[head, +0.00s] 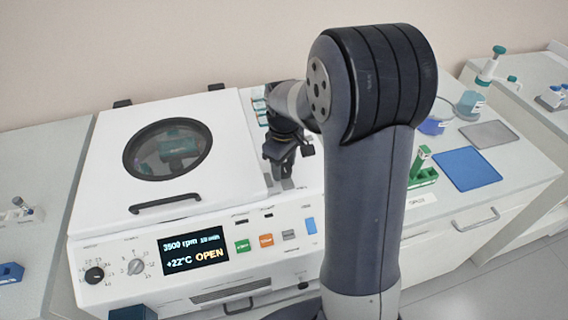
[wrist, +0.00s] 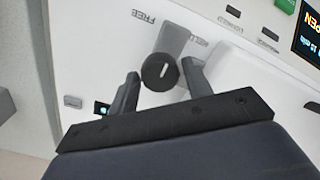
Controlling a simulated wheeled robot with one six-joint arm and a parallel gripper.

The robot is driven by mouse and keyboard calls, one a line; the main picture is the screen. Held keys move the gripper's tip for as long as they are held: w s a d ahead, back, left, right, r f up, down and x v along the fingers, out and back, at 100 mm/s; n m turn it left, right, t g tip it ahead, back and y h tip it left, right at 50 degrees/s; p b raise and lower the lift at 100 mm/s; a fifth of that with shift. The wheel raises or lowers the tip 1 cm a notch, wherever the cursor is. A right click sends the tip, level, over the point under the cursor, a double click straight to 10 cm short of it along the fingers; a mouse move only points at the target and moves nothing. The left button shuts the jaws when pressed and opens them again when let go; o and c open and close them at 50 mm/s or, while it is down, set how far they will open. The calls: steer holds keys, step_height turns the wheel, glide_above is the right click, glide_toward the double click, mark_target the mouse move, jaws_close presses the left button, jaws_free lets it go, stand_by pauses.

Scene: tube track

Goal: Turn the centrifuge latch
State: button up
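The centrifuge (head: 100,275) is a white box with its lid (head: 232,130) lying down flat; a tube rotor shows through the round window. The latch is a dark round knob (wrist: 154,82) with a white mark, on a grey plate (wrist: 172,38) beside the lettering "FREE" in the wrist view. My gripper (wrist: 162,70) is open, one finger on each side of the knob, with small gaps seeming to show. In the head view my gripper (head: 281,165) points down at the right of the lid, and the knob cannot be made out there.
The front panel's display (head: 195,250) reads "3500 rpm", "+22°C" and "OPEN". A lid handle (head: 165,203) is at the lid's front edge. A blue mat (head: 466,169), a grey mat (head: 489,134) and a green holder (head: 424,172) lie to the right, past my arm.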

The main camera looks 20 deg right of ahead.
steer(key=c, duration=0.6)
steer(key=shift+c, duration=0.2)
steer(key=shift+m, duration=0.3)
steer(key=m, duration=1.2)
steer(key=shift+m, duration=2.7)
